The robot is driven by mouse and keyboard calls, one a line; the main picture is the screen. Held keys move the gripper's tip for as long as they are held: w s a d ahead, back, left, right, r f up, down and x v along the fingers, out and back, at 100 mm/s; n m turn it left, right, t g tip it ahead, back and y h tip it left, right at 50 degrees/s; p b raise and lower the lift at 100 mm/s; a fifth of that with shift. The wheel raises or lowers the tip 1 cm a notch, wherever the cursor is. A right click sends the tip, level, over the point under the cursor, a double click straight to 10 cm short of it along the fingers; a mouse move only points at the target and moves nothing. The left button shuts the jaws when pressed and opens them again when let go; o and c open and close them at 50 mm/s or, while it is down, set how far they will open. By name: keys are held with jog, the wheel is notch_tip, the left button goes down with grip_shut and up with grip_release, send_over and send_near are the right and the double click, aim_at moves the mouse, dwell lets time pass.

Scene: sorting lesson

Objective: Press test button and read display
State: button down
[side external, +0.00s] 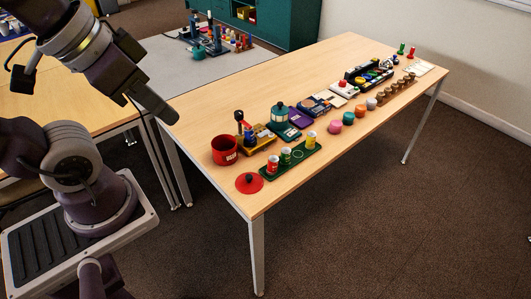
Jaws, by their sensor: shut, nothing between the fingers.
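My gripper (166,113) is at the upper left, pointing down and right. It is shut and empty, in the air, well away from the row of objects. A white box with a red round top (343,84) stands on the table past its middle; it looks like a button unit. A blue-grey flat device (314,105) lies to its left. I cannot tell at this size which of these has a display, and no reading is legible.
The wooden table (215,115) carries a row of objects: a red pot (225,149), a red lid (249,183), a green tray (270,174) with small cans, a teal lantern-like object (279,111), and coloured jars (335,127). The table's left part is clear.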

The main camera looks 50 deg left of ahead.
dwell(0.6)
jog(key=m+t+y, duration=0.1)
jog(key=m+t, duration=0.3)
jog(key=m, duration=0.4)
send_over(269, 135)
notch_tip(269, 135, down, 26)
jog(key=shift+d+f, duration=0.1)
jog(key=shift+f, duration=0.1)
jog(key=shift+f, duration=4.4)
